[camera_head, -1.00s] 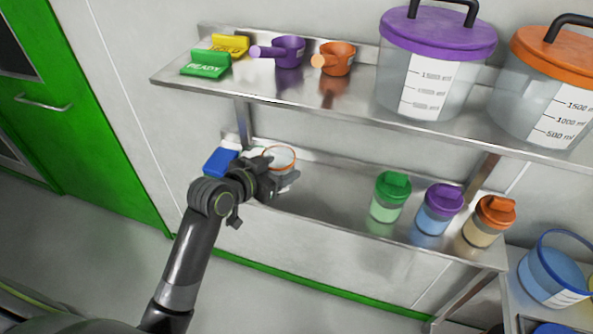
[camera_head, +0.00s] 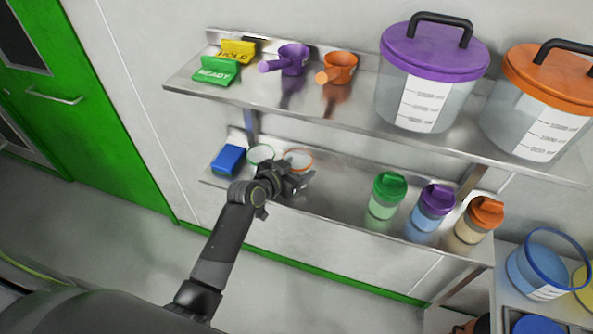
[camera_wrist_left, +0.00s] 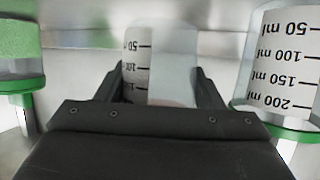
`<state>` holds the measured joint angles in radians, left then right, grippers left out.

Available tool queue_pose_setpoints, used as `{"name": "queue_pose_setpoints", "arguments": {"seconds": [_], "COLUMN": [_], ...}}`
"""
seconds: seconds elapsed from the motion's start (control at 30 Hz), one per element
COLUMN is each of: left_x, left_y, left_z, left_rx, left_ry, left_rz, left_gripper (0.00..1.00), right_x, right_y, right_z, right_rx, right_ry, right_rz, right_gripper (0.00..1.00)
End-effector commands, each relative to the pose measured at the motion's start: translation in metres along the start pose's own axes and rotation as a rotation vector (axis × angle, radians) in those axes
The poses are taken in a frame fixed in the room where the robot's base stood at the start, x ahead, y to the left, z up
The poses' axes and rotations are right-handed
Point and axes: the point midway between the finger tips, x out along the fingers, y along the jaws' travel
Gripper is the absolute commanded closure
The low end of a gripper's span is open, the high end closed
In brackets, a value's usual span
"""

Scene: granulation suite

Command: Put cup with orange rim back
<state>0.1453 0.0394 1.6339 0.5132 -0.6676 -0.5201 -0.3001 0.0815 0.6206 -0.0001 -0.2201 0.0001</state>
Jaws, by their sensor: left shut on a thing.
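The cup with the orange rim (camera_head: 298,156) is over the lower shelf (camera_head: 340,205), toward its left part. My left gripper (camera_head: 294,181) is shut on this cup from the front. In the left wrist view the clear cup (camera_wrist_left: 172,65) with a printed scale stands between the two fingers (camera_wrist_left: 160,92); its rim is out of sight there. The gripper hides the cup's lower part in the head view, so I cannot tell whether its base touches the shelf. My right gripper is not in view.
A green-rimmed cup (camera_head: 262,154) stands just left of the held cup, then a blue block (camera_head: 228,160). To the right are green (camera_head: 387,195), purple (camera_head: 433,208) and orange-lidded (camera_head: 478,219) shakers. The upper shelf (camera_head: 350,105) overhangs, carrying scoops and big lidded tubs.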

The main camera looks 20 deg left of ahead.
Motion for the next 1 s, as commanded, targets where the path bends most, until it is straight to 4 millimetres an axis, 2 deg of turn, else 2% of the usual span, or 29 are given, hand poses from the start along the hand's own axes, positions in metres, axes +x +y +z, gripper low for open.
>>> {"name": "queue_pose_setpoints", "arguments": {"seconds": [0.13, 0.53, 0.57, 0.7, 1.0], "left_x": [0.005, 0.007, 0.007, 0.007, 0.006], "left_y": [0.0, 0.0, 0.0, 0.0, 0.0], "left_z": [0.013, 0.018, 0.016, 0.016, 0.015], "left_rx": [-0.001, -0.001, -0.001, -0.001, -0.001], "left_ry": [0.0, 0.001, 0.001, 0.001, 0.001], "left_rz": [0.0, 0.0, 0.0, 0.0, 0.0], "left_gripper": [0.6, 0.6, 0.35, 0.17, 0.17], "right_x": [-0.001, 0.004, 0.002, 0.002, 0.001], "right_y": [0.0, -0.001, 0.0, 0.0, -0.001], "right_z": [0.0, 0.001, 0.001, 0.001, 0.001], "right_rx": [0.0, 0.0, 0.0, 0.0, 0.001], "right_ry": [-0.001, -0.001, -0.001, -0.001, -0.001], "right_rz": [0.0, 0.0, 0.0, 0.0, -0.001], "right_gripper": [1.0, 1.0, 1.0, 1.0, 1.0]}}
